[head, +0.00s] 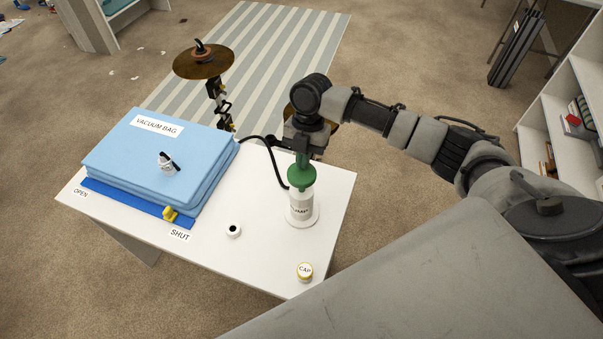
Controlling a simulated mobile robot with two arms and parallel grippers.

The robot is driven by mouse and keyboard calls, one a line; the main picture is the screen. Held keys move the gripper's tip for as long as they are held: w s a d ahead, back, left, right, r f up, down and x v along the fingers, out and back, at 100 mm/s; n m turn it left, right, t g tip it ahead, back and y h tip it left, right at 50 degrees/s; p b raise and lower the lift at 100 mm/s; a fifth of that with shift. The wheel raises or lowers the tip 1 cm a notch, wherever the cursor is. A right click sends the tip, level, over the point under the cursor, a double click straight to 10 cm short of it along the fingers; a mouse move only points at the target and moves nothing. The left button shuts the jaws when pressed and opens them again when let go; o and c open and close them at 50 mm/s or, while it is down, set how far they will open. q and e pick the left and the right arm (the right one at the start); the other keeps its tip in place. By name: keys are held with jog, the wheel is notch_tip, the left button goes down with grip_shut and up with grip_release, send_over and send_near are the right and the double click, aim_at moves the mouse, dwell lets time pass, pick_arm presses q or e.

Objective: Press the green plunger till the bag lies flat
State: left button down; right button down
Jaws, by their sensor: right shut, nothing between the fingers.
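The light blue vacuum bag (180,147) lies thick and puffed up on the white table, with a white and black fitting (168,162) on top. A yellow slider (170,213) sits on its dark blue edge strip near the SHUT label. The white pump (302,207) stands upright to the right of the bag, with the green plunger (301,175) rising from its top. My right gripper (303,150) is shut and empty, pointing down at the plunger's top; it seems to touch it, but the exact contact is hidden. My left gripper is not in view.
A cap (305,271) and a small white ring (233,230) lie on the table (262,265). A black hose (262,142) runs between bag and pump. A cymbal (203,62) on a stand rises behind the table. White shelves stand at far right.

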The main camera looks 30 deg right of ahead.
jog(key=shift+b+v, duration=0.35)
jog(key=shift+v, duration=2.45)
jog(key=shift+a, duration=0.1)
